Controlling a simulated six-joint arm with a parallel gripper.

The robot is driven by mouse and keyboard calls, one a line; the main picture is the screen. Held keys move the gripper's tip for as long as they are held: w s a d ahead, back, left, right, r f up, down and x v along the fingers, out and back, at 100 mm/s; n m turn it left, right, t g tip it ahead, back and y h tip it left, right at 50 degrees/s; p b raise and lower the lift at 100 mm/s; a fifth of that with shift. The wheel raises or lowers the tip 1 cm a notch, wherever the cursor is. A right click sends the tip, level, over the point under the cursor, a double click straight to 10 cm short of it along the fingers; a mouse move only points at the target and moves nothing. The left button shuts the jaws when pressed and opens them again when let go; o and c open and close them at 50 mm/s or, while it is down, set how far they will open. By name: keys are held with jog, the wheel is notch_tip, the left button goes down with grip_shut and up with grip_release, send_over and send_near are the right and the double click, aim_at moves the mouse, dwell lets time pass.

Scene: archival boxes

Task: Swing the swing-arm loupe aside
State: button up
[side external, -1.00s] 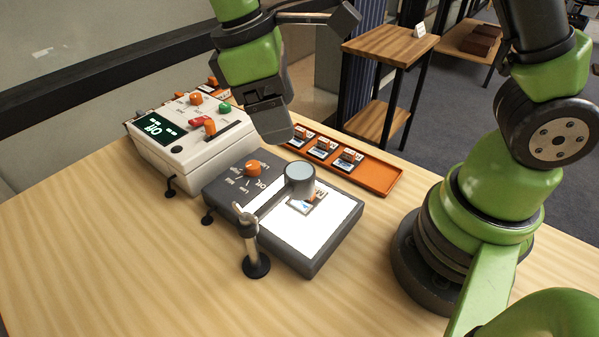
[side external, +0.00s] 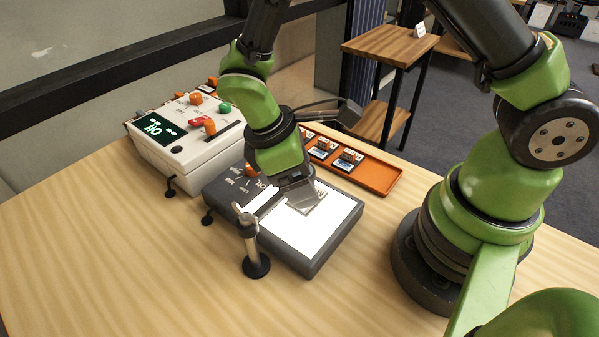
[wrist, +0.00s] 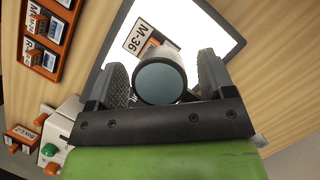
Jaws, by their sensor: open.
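The swing-arm loupe's round lens head (wrist: 160,80) sits between the two fingers of my gripper (wrist: 162,82) in the wrist view. The fingers are open, one on each side of the loupe; I cannot tell whether either touches it. In the side view my gripper (side external: 303,195) is low over the light box (side external: 308,243) and hides the loupe head. The loupe's post (side external: 250,245) stands on a round black base at the near left of the light box. A slide marked M-36 (wrist: 147,33) lies on the lit panel beyond the loupe.
A white control box (side external: 190,150) with a dark display reading Off and several knobs stands at the back left. An orange tray (side external: 375,176) with several slides lies behind the light box. The table's front left is clear.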

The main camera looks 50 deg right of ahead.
jog(key=c, duration=1.2)
jog(key=shift+s+a+m, duration=0.1)
jog(key=shift+s+m, duration=0.05)
jog(key=shift+m, duration=0.15)
jog(key=shift+c, duration=0.2)
jog(key=shift+s+a+m+g+y, duration=0.1)
jog(key=shift+s+m+g+y, duration=0.25)
jog(key=shift+s+m, duration=0.65)
jog(key=s+a+m, duration=0.1)
jog(key=m, duration=0.1)
jog(key=s+a+m+y, duration=0.1)
jog(key=s+m, duration=0.1)
jog(key=s+a+m+y, duration=0.1)
jog(key=s+m, duration=0.1)
jog(key=shift+s+g+y, duration=0.1)
jog(key=shift+g+y, duration=0.15)
jog(key=s+a+m+t+y, duration=0.1)
jog(key=s+a+m+y, duration=0.2)
jog(key=a+m, duration=0.4)
jog(key=shift+a+m, duration=0.3)
jog(key=shift+m, duration=1)
jog(key=shift+s, duration=0.1)
